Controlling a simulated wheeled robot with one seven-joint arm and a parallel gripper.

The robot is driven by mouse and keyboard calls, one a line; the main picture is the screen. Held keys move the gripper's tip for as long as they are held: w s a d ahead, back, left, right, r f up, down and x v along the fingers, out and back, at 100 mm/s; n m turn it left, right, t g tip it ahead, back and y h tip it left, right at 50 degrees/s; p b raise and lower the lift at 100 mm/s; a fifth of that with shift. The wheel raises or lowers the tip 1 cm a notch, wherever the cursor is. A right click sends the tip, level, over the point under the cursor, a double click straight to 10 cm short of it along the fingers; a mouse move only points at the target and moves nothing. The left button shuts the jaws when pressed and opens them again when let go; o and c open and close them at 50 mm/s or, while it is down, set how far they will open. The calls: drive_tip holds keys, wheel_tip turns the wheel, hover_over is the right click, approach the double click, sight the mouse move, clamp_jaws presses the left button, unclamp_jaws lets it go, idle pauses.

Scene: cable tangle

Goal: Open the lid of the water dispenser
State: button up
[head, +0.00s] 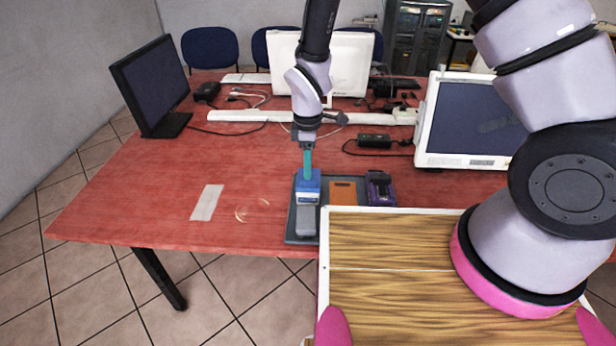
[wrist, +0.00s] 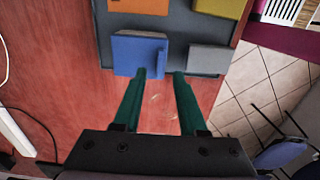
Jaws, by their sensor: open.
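No thing in view is plainly a water dispenser, and I cannot make out its lid. My gripper (head: 308,174) points down over the blue box. In the wrist view its green fingers (wrist: 160,74) are apart with nothing between them. The left fingertip is at the blue box's edge; I cannot tell if it touches. The right one is near a grey block (wrist: 208,58).
The tray also holds an orange block (head: 343,192) and a purple item (head: 379,188). A black monitor (head: 150,85), a white monitor (head: 470,125), a power strip (head: 240,115) and cables lie farther back. The table left of the tray is mostly clear, with a pale strip (head: 207,203).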

drive_tip(key=shift+f, duration=2.1)
clamp_jaws()
